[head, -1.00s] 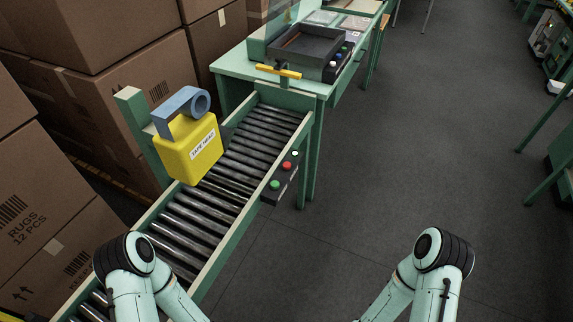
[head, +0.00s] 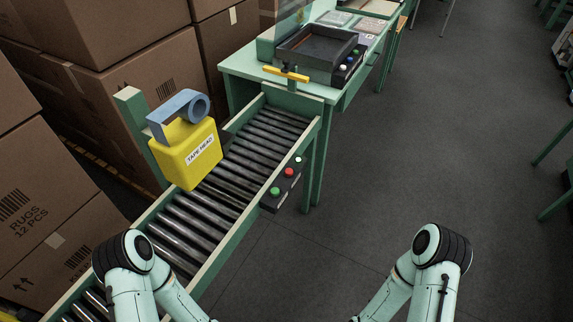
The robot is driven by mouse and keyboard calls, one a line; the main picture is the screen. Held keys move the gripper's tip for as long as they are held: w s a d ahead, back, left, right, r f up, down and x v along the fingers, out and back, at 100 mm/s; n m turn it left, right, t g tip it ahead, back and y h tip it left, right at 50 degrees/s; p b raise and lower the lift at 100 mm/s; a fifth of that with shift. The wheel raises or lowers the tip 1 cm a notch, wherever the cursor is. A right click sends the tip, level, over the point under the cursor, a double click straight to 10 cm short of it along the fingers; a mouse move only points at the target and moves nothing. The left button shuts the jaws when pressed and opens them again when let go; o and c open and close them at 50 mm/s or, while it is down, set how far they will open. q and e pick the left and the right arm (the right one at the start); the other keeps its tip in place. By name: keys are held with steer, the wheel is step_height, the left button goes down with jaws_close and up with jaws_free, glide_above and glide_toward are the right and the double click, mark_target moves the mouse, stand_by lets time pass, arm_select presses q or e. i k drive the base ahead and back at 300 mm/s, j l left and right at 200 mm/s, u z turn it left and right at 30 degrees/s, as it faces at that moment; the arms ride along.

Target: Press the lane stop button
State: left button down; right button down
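A small dark button box (head: 281,185) is fixed to the right side rail of the roller lane (head: 215,185). It carries a green button (head: 275,191), a red button (head: 289,172) and a white button or lamp (head: 298,159) in a row. No lettering on the box is readable, so I cannot tell by label which is the stop button. My two arms show at the bottom left and bottom right, both apart from the box. Neither gripper is in view.
A yellow tape head (head: 187,153) hangs over the lane. A green table (head: 241,67) at the lane's far end bears a dark tray (head: 316,52) and another button panel (head: 348,64). Stacked cartons (head: 125,85) line the left. The floor (head: 440,150) on the right is clear.

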mark_target(288, 172)
steer(key=i+l+u, duration=0.35)
steer(key=l, duration=0.2)
steer(key=i+l+u, duration=0.15)
steer(key=l, duration=0.15)
steer(key=i+l+u, duration=0.2)
steer(key=l, duration=0.15)
steer(key=l+u, duration=0.15)
steer(key=l, duration=0.15)
